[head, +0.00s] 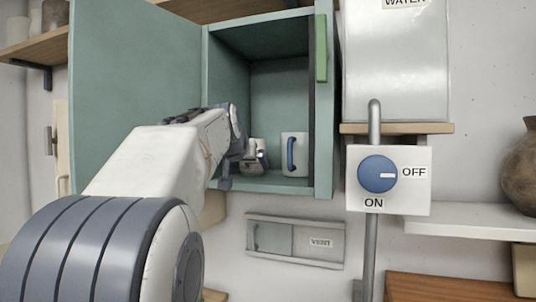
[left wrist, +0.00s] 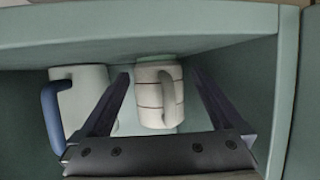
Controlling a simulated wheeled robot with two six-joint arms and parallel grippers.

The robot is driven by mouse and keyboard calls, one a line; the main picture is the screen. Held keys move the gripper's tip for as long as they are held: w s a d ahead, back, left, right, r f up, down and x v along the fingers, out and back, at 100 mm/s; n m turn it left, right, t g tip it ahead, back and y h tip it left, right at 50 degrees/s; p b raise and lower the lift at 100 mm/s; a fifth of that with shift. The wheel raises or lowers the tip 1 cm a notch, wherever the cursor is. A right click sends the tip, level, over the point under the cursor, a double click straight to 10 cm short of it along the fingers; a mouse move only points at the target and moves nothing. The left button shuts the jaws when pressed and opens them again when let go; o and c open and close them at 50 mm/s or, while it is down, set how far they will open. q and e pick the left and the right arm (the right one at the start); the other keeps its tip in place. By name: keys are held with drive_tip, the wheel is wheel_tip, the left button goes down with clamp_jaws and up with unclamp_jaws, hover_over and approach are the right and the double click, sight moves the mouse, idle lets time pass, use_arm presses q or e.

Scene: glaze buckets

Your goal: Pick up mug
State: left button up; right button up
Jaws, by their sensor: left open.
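A white mug with thin dark lines and a white handle (left wrist: 152,100) shows between the two fingers of my left gripper (left wrist: 160,76) in the left wrist view. In the head view this mug (head: 259,144) is mostly hidden behind my left gripper (head: 252,162). The gripper is open, with one finger on each side of the mug; I cannot tell whether either touches it. A second white mug with a blue handle (head: 300,147) stands on the cabinet floor to the right. It also shows in the left wrist view (left wrist: 88,92), outside the left finger. My right gripper is not in view.
The teal cabinet (head: 282,184) is open, its door (head: 135,80) swung to the left beside my left arm. Its right wall, with a green strip (head: 321,48), stands close to the blue-handled mug. A switch box with a blue knob (head: 378,174) is at the right.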

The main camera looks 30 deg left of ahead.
use_arm(q)
drive_tip(key=shift+x, duration=0.95)
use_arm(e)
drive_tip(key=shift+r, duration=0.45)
use_arm(q)
drive_tip(key=shift+c, duration=0.3)
drive_tip(key=c, duration=1.5)
drive_tip(key=shift+r, duration=0.15)
clamp_jaws()
drive_tip(key=shift+r, duration=0.1)
drive_tip(key=shift+r, duration=0.45)
wheel_tip(320, 180, up, 3)
drive_tip(key=shift+r, duration=0.1)
drive_tip(key=s+d+r+b, duration=0.1)
drive_tip(key=s+d+r, duration=0.5)
drive_tip(key=d, duration=0.4)
drive_tip(key=shift+s+r+b, duration=0.2)
drive_tip(key=shift+r+b, duration=0.1)
drive_tip(key=shift+b, duration=0.1)
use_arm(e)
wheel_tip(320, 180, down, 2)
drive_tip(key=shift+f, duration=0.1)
